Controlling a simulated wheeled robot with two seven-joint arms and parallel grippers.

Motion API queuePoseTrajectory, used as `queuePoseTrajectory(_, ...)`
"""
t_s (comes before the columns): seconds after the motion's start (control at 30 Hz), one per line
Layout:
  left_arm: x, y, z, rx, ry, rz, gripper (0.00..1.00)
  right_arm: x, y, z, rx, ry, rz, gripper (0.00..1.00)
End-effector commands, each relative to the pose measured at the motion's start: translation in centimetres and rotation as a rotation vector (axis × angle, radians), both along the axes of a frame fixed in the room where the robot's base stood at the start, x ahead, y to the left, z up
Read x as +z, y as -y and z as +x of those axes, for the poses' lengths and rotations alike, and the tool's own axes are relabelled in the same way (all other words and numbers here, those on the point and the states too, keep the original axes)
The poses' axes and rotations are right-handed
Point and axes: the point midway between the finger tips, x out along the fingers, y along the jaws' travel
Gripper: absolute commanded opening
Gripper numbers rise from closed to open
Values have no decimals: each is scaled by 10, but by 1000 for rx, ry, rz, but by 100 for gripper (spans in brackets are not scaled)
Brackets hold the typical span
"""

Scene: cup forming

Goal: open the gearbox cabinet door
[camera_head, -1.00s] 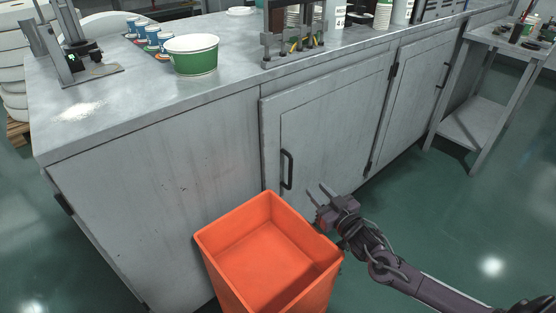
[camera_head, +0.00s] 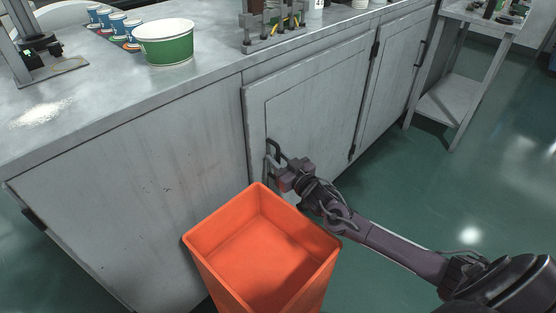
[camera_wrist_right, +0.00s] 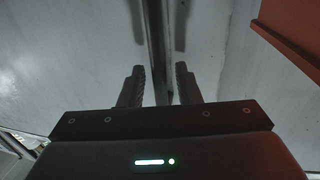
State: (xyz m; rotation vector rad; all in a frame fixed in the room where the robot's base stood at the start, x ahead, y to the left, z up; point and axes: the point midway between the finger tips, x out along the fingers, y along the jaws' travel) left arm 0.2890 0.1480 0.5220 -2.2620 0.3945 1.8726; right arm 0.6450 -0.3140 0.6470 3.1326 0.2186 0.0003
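The grey cabinet door (camera_head: 315,105) is closed in the head view, with a dark vertical bar handle (camera_head: 273,146) near its left edge. My right gripper (camera_head: 271,166) is at the lower part of this handle. In the right wrist view, the open gripper (camera_wrist_right: 160,85) has its two fingers apart, with the dark handle bar (camera_wrist_right: 156,45) running between them. A clear gap shows on both sides of the bar. My left gripper is in neither view.
An orange bin (camera_head: 262,250) stands on the floor just in front of the door, close under my right forearm. A second door (camera_head: 396,70) is to the right. A green-and-white tub (camera_head: 166,45) stands on the worktop.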

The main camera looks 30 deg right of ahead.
Motion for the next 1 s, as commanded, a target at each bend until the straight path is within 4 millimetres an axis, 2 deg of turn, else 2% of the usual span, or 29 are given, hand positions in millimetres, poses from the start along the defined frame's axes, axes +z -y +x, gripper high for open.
queuePoseTrajectory(0.3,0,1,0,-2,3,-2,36,0,0,3,0,0,0,29)
queuePoseTrajectory(0.53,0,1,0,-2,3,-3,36,0,0,3,0,0,0,0)
queuePoseTrajectory(0.87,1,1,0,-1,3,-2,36,0,0,1,2,-1,-1,0)
queuePoseTrajectory(1.0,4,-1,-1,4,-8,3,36,1,4,-7,21,-3,-2,0)
